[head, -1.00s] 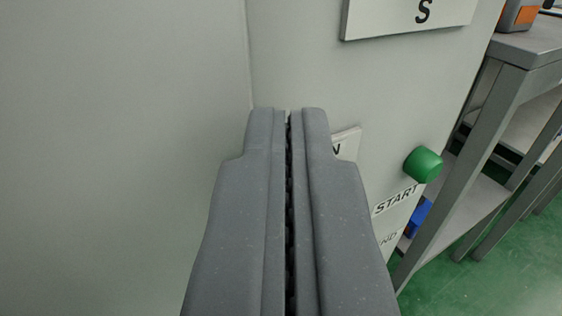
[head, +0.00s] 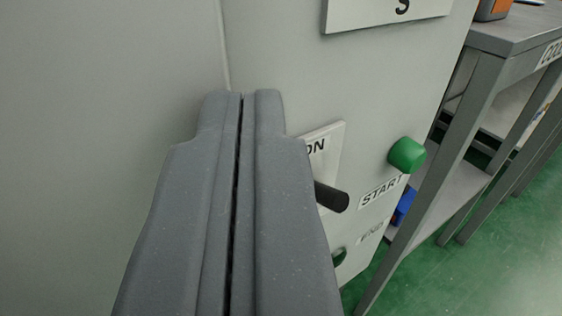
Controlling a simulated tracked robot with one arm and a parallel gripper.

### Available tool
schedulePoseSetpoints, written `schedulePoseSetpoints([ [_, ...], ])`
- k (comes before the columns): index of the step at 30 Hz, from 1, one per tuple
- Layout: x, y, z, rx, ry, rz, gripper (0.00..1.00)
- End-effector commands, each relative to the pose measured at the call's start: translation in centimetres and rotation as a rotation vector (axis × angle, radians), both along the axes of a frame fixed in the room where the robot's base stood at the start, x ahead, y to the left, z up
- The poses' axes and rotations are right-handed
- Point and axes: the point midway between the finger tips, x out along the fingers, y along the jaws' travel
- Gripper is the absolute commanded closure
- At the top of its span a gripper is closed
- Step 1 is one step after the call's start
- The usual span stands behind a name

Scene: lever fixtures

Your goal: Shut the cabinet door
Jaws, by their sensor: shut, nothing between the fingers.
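A large plain pale grey panel (head: 105,80) fills the left of the head view and seems to be the cabinet door. A vertical line divides it from the pale control face (head: 280,85) on its right. No door handle shows, and I cannot tell how far open the door stands. My gripper (head: 241,95) is shut and empty, and its tips lie over the dividing line in the picture. I cannot tell whether they touch the panel.
The control face carries a black lever (head: 332,197) by an ON plate (head: 325,150), a green button (head: 406,155) above a START label (head: 382,189), and a second green part (head: 340,257). A grey table (head: 520,28) stands at right on green floor (head: 480,275).

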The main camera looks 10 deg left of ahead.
Motion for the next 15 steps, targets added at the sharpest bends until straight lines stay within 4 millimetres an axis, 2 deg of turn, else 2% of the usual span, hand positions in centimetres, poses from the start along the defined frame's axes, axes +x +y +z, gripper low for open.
schedulePoseSetpoints([
  [5, -1.9, -3.2, -0.1, 0.000, 0.006, -0.015, 1.00],
  [12, -5.6, -7.3, -0.5, 0.004, 0.012, -0.025, 1.00],
  [15, -6.8, -8.5, -0.5, 0.003, 0.011, -0.023, 1.00],
])
